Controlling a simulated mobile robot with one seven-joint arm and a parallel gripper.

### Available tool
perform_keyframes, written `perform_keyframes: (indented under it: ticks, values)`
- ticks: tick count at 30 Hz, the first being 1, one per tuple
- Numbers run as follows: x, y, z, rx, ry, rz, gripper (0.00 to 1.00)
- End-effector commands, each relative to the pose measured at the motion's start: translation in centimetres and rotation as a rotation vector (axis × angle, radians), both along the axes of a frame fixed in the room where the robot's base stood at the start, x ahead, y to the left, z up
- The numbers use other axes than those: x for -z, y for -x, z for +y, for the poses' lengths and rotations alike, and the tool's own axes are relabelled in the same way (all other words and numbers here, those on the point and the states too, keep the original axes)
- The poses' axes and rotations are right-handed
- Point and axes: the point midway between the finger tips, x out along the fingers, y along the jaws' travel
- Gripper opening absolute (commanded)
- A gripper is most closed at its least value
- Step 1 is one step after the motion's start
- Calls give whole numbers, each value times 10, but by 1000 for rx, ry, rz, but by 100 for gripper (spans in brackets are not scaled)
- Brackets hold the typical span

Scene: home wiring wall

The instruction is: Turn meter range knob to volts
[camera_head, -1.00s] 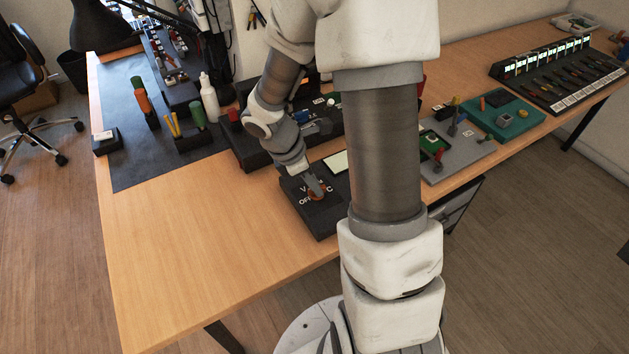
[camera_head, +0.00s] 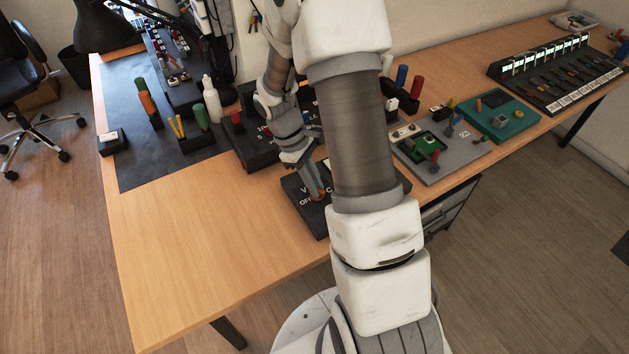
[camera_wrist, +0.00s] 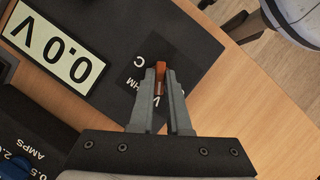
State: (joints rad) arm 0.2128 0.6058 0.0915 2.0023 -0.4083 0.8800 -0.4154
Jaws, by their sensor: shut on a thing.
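The meter is a dark box (camera_head: 307,214) near the front edge of the wooden table, with white "OFF" and "V" lettering around its knob. The orange-brown range knob (camera_wrist: 159,76) sits between the two fingertips of my gripper (camera_wrist: 161,83) in the wrist view. In the head view the knob (camera_head: 319,198) shows just below my gripper (camera_head: 316,190). My gripper is shut on the knob from above. The meter's display (camera_wrist: 52,46) reads "0.0 V" in the wrist view. The fingers cover part of the lettering, so the knob's exact setting cannot be told.
A black box marked "AMPS" (camera_wrist: 30,140) stands close beside the meter. A grey board with a green module (camera_head: 440,150) and a teal tray (camera_head: 503,117) lie to the right. A dark mat (camera_head: 130,95) holds tools at left. The front-left tabletop is clear.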

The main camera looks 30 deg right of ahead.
Motion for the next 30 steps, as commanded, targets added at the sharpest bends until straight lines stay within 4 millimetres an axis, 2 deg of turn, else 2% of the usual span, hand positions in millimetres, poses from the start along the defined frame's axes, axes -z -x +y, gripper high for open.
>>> perform_keyframes:
  ticks: [18,19,24,30]
  values:
    - [0,-1,0,45,-1,-3,0]
    - [0,-1,0,44,-1,-3,17]
    - [0,-1,0,44,0,-2,45]
    - [0,0,0,44,-1,-1,45]
